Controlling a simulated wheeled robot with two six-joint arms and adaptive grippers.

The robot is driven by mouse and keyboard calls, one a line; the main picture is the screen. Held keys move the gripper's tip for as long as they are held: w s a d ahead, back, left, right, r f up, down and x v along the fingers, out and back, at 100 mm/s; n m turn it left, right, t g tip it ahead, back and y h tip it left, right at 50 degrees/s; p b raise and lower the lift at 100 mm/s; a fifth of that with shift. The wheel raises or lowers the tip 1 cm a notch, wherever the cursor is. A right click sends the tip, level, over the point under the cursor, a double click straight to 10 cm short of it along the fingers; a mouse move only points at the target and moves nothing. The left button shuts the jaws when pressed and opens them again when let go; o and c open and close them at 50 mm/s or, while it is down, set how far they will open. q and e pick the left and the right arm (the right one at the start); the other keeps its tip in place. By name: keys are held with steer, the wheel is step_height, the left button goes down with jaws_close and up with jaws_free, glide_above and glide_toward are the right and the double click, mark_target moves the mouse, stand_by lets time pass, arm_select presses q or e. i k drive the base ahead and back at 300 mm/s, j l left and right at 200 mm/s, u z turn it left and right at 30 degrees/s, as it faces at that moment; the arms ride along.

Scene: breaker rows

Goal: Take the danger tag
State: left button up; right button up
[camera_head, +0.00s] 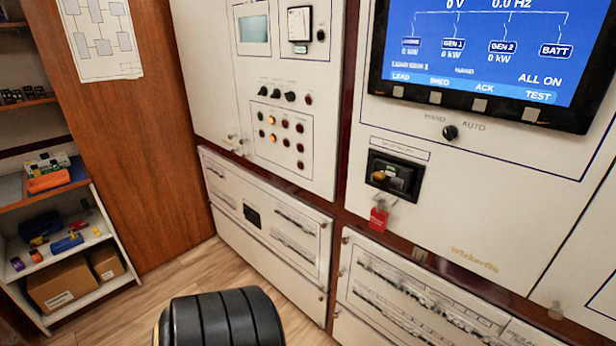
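A small red tag (379,216) hangs on the switchboard front, just below a dark recessed breaker unit (393,178). It appears to hang from a small metal piece at the lower edge of that unit. Its lettering is too small to read, so I cannot tell for sure that it is the danger tag. Neither of my grippers shows in the head view, and nothing is seen touching the tag.
A large screen (480,45) and a knob (450,132) sit above the tag. Lower panels (270,215) carry breaker rows. At the left, an open shelf (60,255) holds coloured items and cardboard boxes (62,285). Wooden floor (185,275) shows between shelf and switchboard.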

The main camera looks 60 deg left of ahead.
mark_target(379, 218)
steer(key=u, duration=1.45)
